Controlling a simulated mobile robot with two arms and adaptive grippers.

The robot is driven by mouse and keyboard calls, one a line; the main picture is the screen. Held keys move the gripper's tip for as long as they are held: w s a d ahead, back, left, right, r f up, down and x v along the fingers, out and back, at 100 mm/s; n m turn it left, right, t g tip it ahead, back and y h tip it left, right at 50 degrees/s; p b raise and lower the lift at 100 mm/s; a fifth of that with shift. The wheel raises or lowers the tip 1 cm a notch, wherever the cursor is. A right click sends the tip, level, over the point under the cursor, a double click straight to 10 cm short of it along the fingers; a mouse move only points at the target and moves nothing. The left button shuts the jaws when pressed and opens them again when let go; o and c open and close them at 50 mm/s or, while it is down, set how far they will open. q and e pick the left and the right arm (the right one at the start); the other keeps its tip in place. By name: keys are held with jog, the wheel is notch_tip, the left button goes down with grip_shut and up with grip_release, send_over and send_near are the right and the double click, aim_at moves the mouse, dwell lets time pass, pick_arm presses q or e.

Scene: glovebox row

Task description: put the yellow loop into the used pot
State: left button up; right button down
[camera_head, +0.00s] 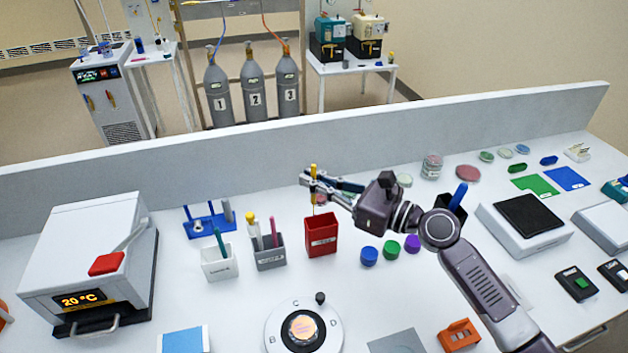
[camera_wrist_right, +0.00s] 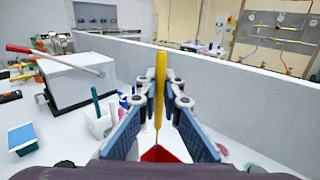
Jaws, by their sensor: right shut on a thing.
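The yellow loop (camera_head: 313,172) is held upright in my right gripper (camera_head: 310,183), above the red pot (camera_head: 322,236). The right wrist view also shows the yellow loop (camera_wrist_right: 159,88) between the fingers of my right gripper (camera_wrist_right: 160,100), with its thin end pointing down toward the red pot (camera_wrist_right: 160,154). The red pot has a label on its front that is too small to read, and it is the pot directly below the loop. The loop's lower end appears to be at or just above the pot's opening; I cannot tell which. My left gripper is not in view.
A grey pot (camera_head: 269,255) with several tools and a white pot (camera_head: 219,263) with a green tool stand left of the red pot. A blue rack (camera_head: 208,222) is behind them. Blue, green and purple caps (camera_head: 391,250) lie to the right. A low wall (camera_head: 260,150) runs behind.

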aim_at(313, 203)
notch_tip(313, 203, down, 3)
jog(key=shift+w+a+f+b, duration=0.1)
jog(key=shift+a+b, duration=0.05)
jog(key=shift+b, duration=0.75)
jog(key=shift+f+b, duration=0.3)
jog(key=shift+f, duration=0.05)
notch_tip(313, 203, down, 2)
jog(key=shift+f+b, duration=0.25)
jog(key=shift+b, duration=0.6)
jog(key=shift+f+b, duration=0.5)
jog(key=shift+f, duration=0.2)
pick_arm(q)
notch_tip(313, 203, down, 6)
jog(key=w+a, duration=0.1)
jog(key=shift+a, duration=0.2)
pick_arm(e)
jog(key=shift+f, duration=0.25)
pick_arm(q)
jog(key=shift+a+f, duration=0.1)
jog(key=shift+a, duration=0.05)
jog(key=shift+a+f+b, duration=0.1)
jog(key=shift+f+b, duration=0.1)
jog(key=shift+b, duration=0.15)
pick_arm(e)
jog(key=shift+f, duration=0.5)
